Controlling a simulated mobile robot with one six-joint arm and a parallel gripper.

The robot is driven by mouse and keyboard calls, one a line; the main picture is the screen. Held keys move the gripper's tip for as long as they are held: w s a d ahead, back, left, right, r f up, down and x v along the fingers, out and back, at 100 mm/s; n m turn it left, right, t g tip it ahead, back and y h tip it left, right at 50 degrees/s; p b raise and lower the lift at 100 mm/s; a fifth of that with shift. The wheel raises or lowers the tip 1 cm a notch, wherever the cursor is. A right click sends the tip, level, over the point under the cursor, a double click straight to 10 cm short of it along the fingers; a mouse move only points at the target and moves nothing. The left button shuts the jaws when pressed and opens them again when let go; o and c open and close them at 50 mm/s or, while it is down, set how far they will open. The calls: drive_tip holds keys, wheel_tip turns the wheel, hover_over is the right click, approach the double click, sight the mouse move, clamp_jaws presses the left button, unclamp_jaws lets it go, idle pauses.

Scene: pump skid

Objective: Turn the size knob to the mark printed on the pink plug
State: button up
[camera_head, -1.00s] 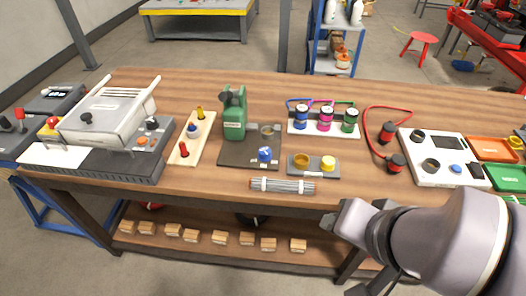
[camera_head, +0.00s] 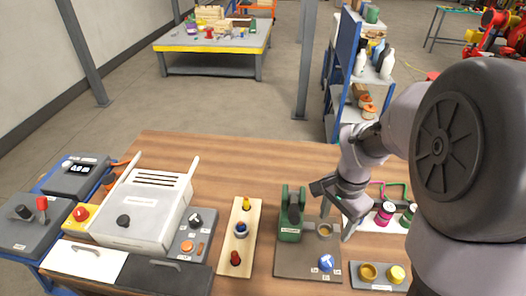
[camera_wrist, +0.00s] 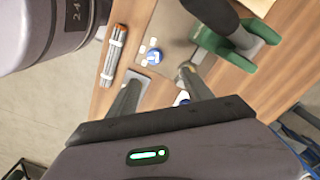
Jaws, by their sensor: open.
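The blue knob (camera_head: 325,263) sits on the front right of the dark plate (camera_head: 293,262) with the green pump (camera_head: 290,215). Small white labels stand around it; I cannot read them. The knob also shows in the wrist view (camera_wrist: 154,56). The pink plug (camera_head: 383,216) stands upright on the white rack to the right; its printed mark is not legible. My gripper (camera_head: 335,212) is open and empty above the back right of the plate, apart from the knob. In the wrist view its fingertips (camera_wrist: 160,73) appear either side of and below the knob.
A tray with two yellow round pieces (camera_head: 382,277) lies right of the plate. The green plug (camera_head: 407,215) is beside the pink one. A wooden board with pegs (camera_head: 238,240) stands left of the pump. A rod bundle (camera_wrist: 113,55) lies in front of the plate.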

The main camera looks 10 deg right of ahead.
sight(327, 260)
drive_tip(key=f+b, duration=0.2)
drive_tip(key=f, duration=0.3)
drive_tip(key=s+f+b, duration=0.1)
drive_tip(key=f+b, duration=0.2)
drive_tip(key=f, duration=0.3)
drive_tip(key=d+f+b, duration=0.1)
drive_tip(key=f+b, duration=0.1)
drive_tip(key=f, duration=0.4)
drive_tip(key=shift+s+f+b, duration=0.2)
drive_tip(key=shift+s+b, duration=0.1)
drive_tip(key=shift+b, duration=0.1)
clamp_jaws()
